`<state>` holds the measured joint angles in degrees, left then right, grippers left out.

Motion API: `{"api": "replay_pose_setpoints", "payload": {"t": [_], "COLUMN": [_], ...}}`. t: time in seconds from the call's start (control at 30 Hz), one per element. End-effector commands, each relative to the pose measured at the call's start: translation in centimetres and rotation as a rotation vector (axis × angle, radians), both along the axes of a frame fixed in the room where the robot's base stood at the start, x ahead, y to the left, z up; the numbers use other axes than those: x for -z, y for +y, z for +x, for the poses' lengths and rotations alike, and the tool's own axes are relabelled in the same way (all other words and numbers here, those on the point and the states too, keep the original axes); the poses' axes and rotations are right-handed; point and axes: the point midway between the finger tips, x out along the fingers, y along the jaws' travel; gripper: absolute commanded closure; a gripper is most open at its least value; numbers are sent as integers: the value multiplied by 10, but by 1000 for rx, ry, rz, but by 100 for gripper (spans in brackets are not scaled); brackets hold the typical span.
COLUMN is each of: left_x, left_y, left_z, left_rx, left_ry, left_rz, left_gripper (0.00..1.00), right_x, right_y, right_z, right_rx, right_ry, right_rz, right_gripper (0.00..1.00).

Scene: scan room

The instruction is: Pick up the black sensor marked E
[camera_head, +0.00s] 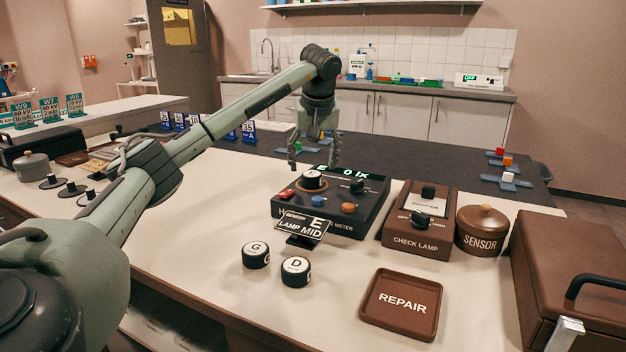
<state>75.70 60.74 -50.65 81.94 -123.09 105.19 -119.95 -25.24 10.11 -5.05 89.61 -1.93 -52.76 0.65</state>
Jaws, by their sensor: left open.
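A small black sensor with a white top (313,180) sits in the round seat on top of the dark meter box (345,218). Its letter is too small to read. A sign in front of the box (303,227) reads "SENSOR E, LAMP MID". Two similar black sensors stand on the pale table, one marked G (256,255) and one marked D (295,271). My left gripper (314,163) points down just above the sensor on the meter box, with its fingers spread and nothing between them. My right gripper is not in view.
The brown check lamp box (420,222), a brown lidded pot marked SENSOR (481,230) and a brown case (575,270) stand to the right. An empty brown REPAIR tray (400,304) lies in front. The table left of sensor G is clear.

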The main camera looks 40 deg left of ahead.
Motion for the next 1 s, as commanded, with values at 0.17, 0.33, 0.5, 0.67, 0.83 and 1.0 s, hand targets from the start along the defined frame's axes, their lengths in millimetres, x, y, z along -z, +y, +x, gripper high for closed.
{"api": "replay_pose_setpoints", "payload": {"t": [0.17,0.33,0.5,0.67,0.83,1.0], "left_x": [24,31,30,30,30,30], "left_y": [8,10,9,9,9,9], "left_z": [4,6,6,6,6,6], "left_rx": [-3,-1,-1,-1,-1,-1], "left_ry": [1,0,0,0,0,-1], "left_rz": [0,0,0,0,0,1], "left_gripper": [34,34,36,56,77,94], "right_x": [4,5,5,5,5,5], "right_y": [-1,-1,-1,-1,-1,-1], "right_z": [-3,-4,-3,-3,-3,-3], "right_rx": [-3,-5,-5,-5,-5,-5], "right_ry": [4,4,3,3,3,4], "right_rz": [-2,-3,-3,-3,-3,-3], "right_gripper": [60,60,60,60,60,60]}}
